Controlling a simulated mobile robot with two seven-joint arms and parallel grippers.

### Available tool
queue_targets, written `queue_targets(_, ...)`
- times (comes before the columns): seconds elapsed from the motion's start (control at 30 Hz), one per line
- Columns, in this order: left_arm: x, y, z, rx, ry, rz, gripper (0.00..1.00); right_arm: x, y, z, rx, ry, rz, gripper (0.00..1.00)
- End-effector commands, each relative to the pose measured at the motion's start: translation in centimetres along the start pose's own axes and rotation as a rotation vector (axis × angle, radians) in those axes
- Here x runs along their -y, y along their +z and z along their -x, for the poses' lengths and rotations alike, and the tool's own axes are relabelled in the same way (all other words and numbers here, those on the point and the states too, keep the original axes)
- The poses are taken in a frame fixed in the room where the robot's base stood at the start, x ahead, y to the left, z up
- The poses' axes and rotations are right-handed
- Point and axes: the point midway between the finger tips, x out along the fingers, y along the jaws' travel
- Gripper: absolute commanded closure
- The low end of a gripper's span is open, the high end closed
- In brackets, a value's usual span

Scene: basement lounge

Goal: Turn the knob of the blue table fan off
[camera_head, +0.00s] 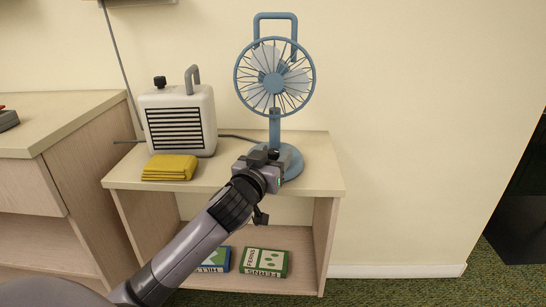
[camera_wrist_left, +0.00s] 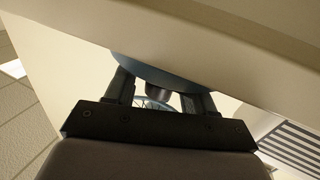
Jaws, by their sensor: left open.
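The blue table fan (camera_head: 276,127) stands upright on the right part of the low wooden shelf unit, its round cage facing forward. My left gripper (camera_head: 265,157) is at the front of the fan's round base and covers part of it in the head view. In the left wrist view, the fan's blue base (camera_wrist_left: 150,68) lies just beyond the open fingers of my left gripper (camera_wrist_left: 158,97). A dark round knob (camera_wrist_left: 158,90) shows between the two fingers. I cannot tell whether they touch it. In the head view the knob is hidden or too small to make out. My right gripper is out of view.
A white heater (camera_head: 180,120) with a dark knob on top and a folded yellow cloth (camera_head: 170,167) are left of the fan. The shelf unit (camera_head: 317,180) holds a blue box (camera_head: 216,260) and a green box (camera_head: 264,262) below. A cable runs behind along the wall.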

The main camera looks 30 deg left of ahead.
Motion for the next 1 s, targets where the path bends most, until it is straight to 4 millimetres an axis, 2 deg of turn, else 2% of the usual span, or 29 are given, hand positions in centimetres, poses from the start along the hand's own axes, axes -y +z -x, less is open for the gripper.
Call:
queue_targets(0.2,-0.01,-0.01,-0.03,0.000,0.000,0.000,0.46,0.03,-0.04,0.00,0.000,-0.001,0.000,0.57)
queue_targets(0.27,0.00,0.00,-0.03,0.000,0.000,0.000,0.62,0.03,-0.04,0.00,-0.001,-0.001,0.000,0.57)
queue_targets(0.3,0.00,0.00,-0.03,0.000,0.000,0.000,0.75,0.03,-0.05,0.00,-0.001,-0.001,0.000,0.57)
queue_targets(0.37,0.00,0.00,-0.02,0.000,0.000,0.000,0.95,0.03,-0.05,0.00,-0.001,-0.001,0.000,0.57)
queue_targets(0.73,-0.04,0.06,-0.02,-0.001,-0.033,0.003,0.96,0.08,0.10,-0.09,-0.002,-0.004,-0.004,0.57)
queue_targets(1.0,-0.13,0.24,-0.05,-0.006,-0.162,0.010,0.96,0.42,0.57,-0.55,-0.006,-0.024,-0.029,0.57)
